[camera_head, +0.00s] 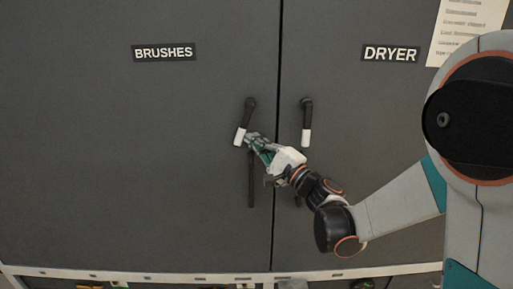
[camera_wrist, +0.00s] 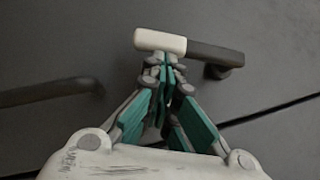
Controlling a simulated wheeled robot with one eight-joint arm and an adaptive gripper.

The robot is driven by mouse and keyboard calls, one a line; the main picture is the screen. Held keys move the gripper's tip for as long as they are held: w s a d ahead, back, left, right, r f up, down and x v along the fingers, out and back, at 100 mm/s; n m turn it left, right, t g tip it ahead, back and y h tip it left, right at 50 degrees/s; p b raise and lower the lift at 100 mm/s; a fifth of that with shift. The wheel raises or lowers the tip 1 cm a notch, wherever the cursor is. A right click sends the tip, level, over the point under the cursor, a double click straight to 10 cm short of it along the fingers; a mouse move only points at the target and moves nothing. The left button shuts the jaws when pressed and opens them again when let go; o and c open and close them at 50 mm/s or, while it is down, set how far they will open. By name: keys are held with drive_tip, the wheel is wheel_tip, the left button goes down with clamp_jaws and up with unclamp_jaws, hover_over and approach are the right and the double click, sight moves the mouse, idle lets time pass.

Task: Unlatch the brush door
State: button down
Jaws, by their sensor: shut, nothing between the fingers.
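The brush door (camera_head: 120,150) is the left grey door, marked by a BRUSHES label (camera_head: 165,52), and appears closed. Its latch handle (camera_head: 247,113) is black with a white end, and hangs down tilted, the white end to the lower left. In the wrist view the latch handle (camera_wrist: 212,52) lies across the top, its white end just past my fingertips. My gripper (camera_head: 250,139) is shut and empty, its tips at or very near the white end. Whether they touch it I cannot tell. The gripper's teal fingers (camera_wrist: 164,68) also show in the wrist view.
The dryer door (camera_head: 400,160) is to the right, past a narrow vertical gap. Its latch handle (camera_head: 306,122) hangs straight down. A black vertical pull bar (camera_head: 251,182) is below the brush latch, and shows at left in the wrist view (camera_wrist: 45,92). A light ledge (camera_head: 150,276) runs below.

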sight(233, 136)
drive_tip(key=shift+w+a+r+b, duration=0.1)
drive_tip(key=shift+a+b, duration=0.2)
drive_tip(key=shift+a, duration=1.65)
drive_tip(key=shift+a+r, duration=0.25)
drive_tip(key=shift+a, duration=0.35)
drive_tip(key=shift+a+r, duration=0.25)
drive_tip(key=shift+a, duration=0.35)
drive_tip(key=shift+d+f, duration=0.15)
drive_tip(key=shift+f, duration=0.25)
drive_tip(key=f+b, duration=0.1)
drive_tip(key=d+f+b, duration=0.1)
drive_tip(key=f+b, duration=0.1)
drive_tip(key=shift+d+f+b, duration=0.25)
drive_tip(key=shift+d+b, duration=0.05)
drive_tip(key=shift+d, duration=0.1)
drive_tip(key=s+d+f+p, duration=0.1)
drive_tip(key=s+d+f, duration=0.2)
drive_tip(key=s+f, duration=0.2)
drive_tip(key=shift+s+p, duration=0.35)
drive_tip(key=shift+s, duration=0.75)
drive_tip(key=shift+f, duration=0.1)
